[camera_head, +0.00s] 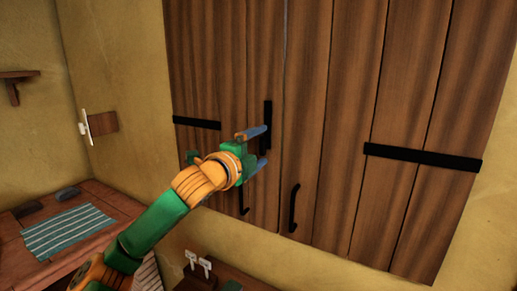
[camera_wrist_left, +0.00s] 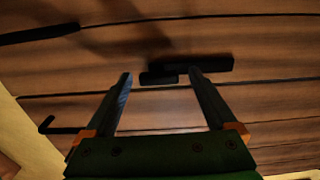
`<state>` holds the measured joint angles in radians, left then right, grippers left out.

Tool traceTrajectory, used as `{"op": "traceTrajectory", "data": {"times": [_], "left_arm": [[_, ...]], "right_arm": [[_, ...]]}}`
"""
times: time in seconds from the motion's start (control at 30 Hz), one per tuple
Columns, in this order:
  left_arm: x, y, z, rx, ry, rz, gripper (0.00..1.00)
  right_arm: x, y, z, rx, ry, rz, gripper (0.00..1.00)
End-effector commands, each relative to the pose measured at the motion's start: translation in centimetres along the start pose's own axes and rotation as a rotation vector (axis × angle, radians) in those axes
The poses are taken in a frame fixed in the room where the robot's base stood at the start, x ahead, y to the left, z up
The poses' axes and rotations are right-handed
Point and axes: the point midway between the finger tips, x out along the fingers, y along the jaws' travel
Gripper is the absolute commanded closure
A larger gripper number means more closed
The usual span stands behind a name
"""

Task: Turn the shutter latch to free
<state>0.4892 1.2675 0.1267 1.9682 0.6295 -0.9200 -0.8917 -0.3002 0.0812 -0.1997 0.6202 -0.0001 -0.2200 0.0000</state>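The wooden shutters (camera_head: 308,95) fill the middle of the head view. A black upright latch bar (camera_head: 268,108) sits near the seam between two shutter panels. My left gripper (camera_head: 264,146) is open in front of the latch, its two blue fingers pointing at the shutter and partly covering the latch's lower part. In the left wrist view the latch (camera_wrist_left: 215,66) lies beyond the fingertips, with a shorter black block (camera_wrist_left: 158,79) between the open fingers (camera_wrist_left: 160,75). Contact cannot be told. My right gripper is not in view.
Black pull handles (camera_head: 293,208) and (camera_head: 243,199) hang below the latch. Black hinge straps (camera_head: 422,157) cross the shutters. A white wall lever (camera_head: 84,122) is at the left.

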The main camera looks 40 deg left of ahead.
Motion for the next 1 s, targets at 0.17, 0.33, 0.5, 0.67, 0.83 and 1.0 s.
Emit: {"op": "traceTrajectory", "data": {"times": [0.17,0.33,0.5,0.67,0.83,1.0], "left_arm": [[0.0,0.1,0.0,0.001,0.0,0.002,0.1],[-1.1,0.9,0.1,0.004,-0.003,0.002,0.1],[-4.7,1.3,0.0,0.005,0.0,-0.001,0.1],[-6.8,0.5,-0.1,0.001,0.0,0.0,0.1],[-7.0,0.1,-0.1,0.001,0.001,0.003,0.1],[-7.0,0.1,-0.1,0.001,0.0,0.003,0.1]], "right_arm": [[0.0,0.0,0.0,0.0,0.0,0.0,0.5],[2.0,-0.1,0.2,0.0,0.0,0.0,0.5],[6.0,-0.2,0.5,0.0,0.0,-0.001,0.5],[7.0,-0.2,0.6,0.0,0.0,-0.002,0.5],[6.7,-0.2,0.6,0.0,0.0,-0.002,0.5],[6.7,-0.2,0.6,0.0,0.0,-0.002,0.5]]}}
